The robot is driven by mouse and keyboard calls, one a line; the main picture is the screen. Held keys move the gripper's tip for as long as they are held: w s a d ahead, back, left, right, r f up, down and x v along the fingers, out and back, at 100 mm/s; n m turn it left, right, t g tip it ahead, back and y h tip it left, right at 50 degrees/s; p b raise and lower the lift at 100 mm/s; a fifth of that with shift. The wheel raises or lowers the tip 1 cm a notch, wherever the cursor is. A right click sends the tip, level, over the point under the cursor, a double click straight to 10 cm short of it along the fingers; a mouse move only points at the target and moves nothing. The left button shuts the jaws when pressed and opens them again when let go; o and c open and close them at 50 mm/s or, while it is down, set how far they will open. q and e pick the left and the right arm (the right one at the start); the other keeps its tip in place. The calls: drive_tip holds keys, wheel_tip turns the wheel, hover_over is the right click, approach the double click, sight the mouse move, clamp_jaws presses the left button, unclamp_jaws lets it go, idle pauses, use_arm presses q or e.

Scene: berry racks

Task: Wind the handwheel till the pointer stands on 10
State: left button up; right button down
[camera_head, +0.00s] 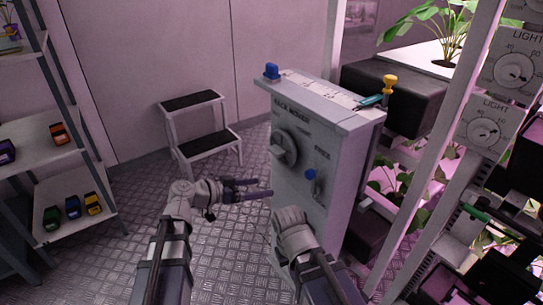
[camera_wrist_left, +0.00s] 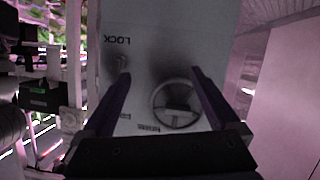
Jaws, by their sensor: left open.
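The handwheel (camera_head: 284,148) is a grey round wheel on the front of a grey cabinet (camera_head: 295,208) marked RACK MOVER. In the left wrist view the handwheel (camera_wrist_left: 158,112) sits near the right finger, picture upside down. My left gripper (camera_head: 264,188) is open and empty, in front of the cabinet, below the wheel. In the left wrist view its fingers (camera_wrist_left: 160,72) are spread wide toward the cabinet face. A blue-knobbed lock lever (camera_head: 311,174) is right of and below the wheel. I cannot make out the pointer or its numbers.
A step stool (camera_head: 203,128) is behind at left. A shelf (camera_head: 85,158) with small coloured items is at left. Plant racks with LIGHT dials (camera_head: 484,130) are at right.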

sight(272, 152)
use_arm(q)
drive_tip(key=w+a+r+m+t+h, duration=0.1)
drive_tip(key=w+a+r+t+h, duration=0.15)
drive_tip(key=r, duration=0.45)
drive_tip(key=shift+t, duration=0.45)
drive_tip(key=shift+x, duration=4.4)
drive_tip(key=shift+w+a, duration=0.1)
drive_tip(key=shift+w, duration=0.1)
drive_tip(key=shift+c, duration=0.2)
drive_tip(key=c, duration=1.3)
drive_tip(key=shift+c, duration=0.2)
